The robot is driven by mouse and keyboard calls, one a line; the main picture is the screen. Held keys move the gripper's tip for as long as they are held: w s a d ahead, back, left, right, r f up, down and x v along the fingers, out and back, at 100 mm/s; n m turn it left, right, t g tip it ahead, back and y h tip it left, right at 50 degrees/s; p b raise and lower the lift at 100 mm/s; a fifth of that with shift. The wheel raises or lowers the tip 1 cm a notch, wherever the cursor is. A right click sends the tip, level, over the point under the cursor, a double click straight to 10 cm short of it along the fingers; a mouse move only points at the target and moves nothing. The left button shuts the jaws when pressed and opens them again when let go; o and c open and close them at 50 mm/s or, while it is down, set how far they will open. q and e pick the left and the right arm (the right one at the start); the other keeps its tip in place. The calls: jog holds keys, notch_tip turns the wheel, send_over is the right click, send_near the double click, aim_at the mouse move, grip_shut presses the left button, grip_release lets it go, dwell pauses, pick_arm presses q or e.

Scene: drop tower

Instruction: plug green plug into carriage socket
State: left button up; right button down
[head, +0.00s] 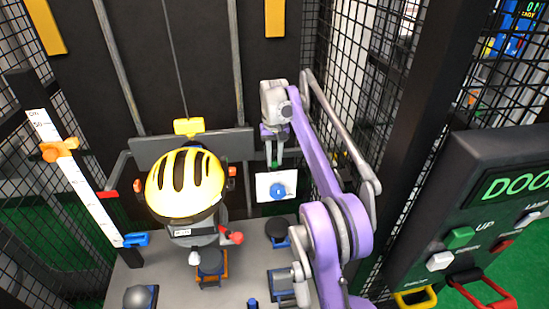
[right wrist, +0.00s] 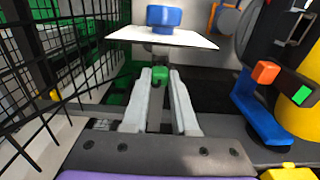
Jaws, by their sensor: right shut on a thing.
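My right gripper (head: 274,161) is up beside the dark carriage panel (head: 150,147), to the right of the yellow-helmeted figure (head: 185,183). In the right wrist view its two pale fingers (right wrist: 160,82) are shut on the small green plug (right wrist: 160,75), which sits at their tips. In the head view only a bit of green (head: 274,164) shows at the fingertips. A white plate with a blue knob (head: 278,190) lies just beyond the tips; it also shows in the right wrist view (right wrist: 163,17). I cannot make out the carriage socket. My left gripper is not in view.
A black mesh cage (right wrist: 55,60) stands close by my right gripper. A blue bracket (right wrist: 258,115) with an orange end is at the right of the wrist view. A control panel (head: 500,220) stands at right. Grey floor plate (head: 235,290) holds several dark round pads.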

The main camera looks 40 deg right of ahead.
jog(key=shift+f, duration=0.15)
jog(key=c, duration=0.6)
grip_release()
notch_tip(320, 180, up, 11)
jog(key=p, duration=0.3)
jog(key=shift+f, duration=0.1)
